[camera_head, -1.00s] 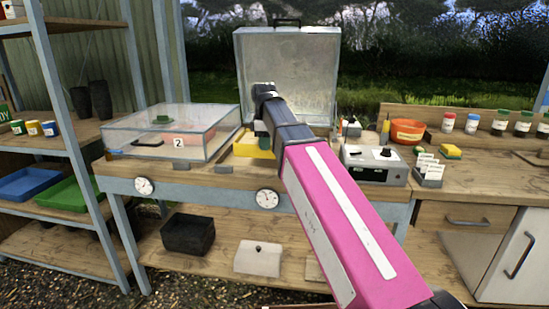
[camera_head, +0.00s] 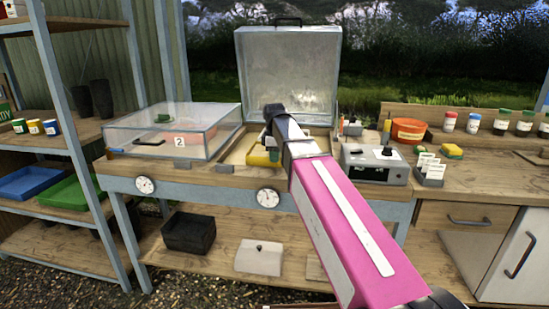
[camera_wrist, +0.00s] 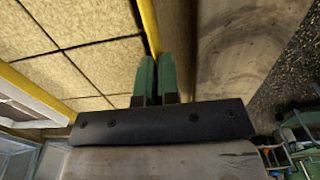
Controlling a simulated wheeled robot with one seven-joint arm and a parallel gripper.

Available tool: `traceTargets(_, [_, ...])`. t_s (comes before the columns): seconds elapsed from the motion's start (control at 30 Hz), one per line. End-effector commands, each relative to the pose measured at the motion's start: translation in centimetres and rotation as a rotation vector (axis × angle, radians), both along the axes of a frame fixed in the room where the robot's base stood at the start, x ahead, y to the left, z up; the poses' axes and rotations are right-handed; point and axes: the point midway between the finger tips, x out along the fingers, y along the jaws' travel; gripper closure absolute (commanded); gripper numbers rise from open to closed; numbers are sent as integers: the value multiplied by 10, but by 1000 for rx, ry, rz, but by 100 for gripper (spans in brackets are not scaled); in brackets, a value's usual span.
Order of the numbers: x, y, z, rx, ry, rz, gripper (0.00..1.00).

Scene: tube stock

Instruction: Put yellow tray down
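The yellow tray (camera_head: 262,159) is within the open-lidded compartment (camera_head: 228,171) at the middle of the bench, partly hidden by my arm. In the wrist view its yellow rim (camera_wrist: 150,25) runs between the two green fingers of my gripper (camera_wrist: 157,78). The fingers are close together, one on each side of the rim, and look shut on it. A pale, square-lined surface (camera_wrist: 75,50) shows to the left of the rim. I cannot tell whether the tray's underside touches the compartment floor.
The clear lid (camera_head: 288,75) stands upright behind the compartment. A closed clear box (camera_head: 175,132) marked 2 is on the left. A grey control box (camera_head: 375,165) stands close on the right, with an orange bowl (camera_head: 408,131) behind it. Shelves with blue and green trays are at far left.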

Motion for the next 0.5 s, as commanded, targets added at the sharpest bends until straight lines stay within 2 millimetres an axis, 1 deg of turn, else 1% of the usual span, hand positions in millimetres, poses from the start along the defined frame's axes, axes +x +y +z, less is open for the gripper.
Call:
traceTargets(0.33, [0,0,-3,0,-2,0,100])
traceTargets(0.37, [0,0,-3,0,0,0,94])
traceTargets(0.4, [0,0,-3,0,-1,0,81])
traceTargets(0.43, [0,0,-3,0,-1,0,71])
traceTargets(0.5, [0,0,-3,0,-1,0,71])
